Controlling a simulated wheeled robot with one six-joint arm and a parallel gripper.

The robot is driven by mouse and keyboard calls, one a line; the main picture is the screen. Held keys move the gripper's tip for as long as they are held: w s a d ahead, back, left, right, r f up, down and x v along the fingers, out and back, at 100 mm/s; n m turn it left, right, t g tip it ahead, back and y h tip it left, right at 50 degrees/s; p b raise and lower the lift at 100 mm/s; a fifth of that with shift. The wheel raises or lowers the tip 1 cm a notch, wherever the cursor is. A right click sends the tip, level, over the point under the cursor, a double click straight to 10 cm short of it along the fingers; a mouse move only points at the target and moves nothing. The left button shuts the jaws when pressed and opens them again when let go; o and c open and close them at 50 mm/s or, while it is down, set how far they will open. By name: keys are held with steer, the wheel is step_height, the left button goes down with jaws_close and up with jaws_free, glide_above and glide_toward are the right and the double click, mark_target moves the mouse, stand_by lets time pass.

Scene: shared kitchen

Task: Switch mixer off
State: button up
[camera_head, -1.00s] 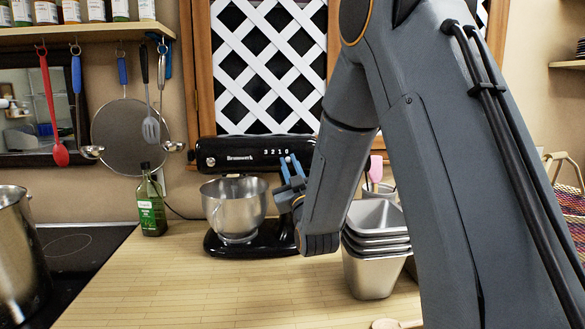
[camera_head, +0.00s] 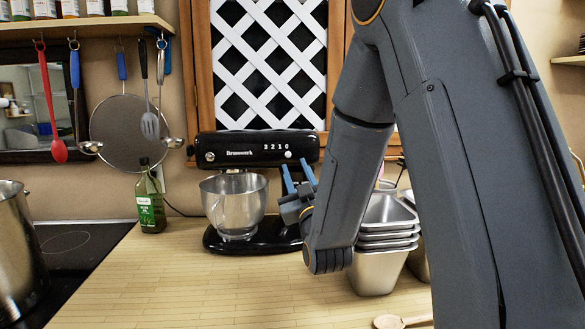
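The black mixer (camera_head: 215,150) stands on the counter against the back wall, with a steel bowl (camera_head: 234,203) on its base. Its head carries the numbers 3 2 1 0 in white. A small pale knob (camera_head: 288,154) sits at the right end of the row, just below the 0. My gripper (camera_head: 296,164), with two blue fingers, is just right of and below the knob. Its fingers are apart with nothing visible between them. The knob is in plain view; I cannot tell the depth gap to it. My arm hides part of the counter at right.
A green bottle (camera_head: 150,205) stands left of the mixer. Stacked metal tins (camera_head: 378,270) stand right of my gripper, close behind my arm. A wooden spoon (camera_head: 390,322) lies at the front. A steel pot (camera_head: 15,245) is on the stove at left. The counter's front middle is clear.

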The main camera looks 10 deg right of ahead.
steer(key=v, duration=0.2)
steer(key=shift+s+f+b, duration=0.1)
steer(key=shift+s+b, duration=0.2)
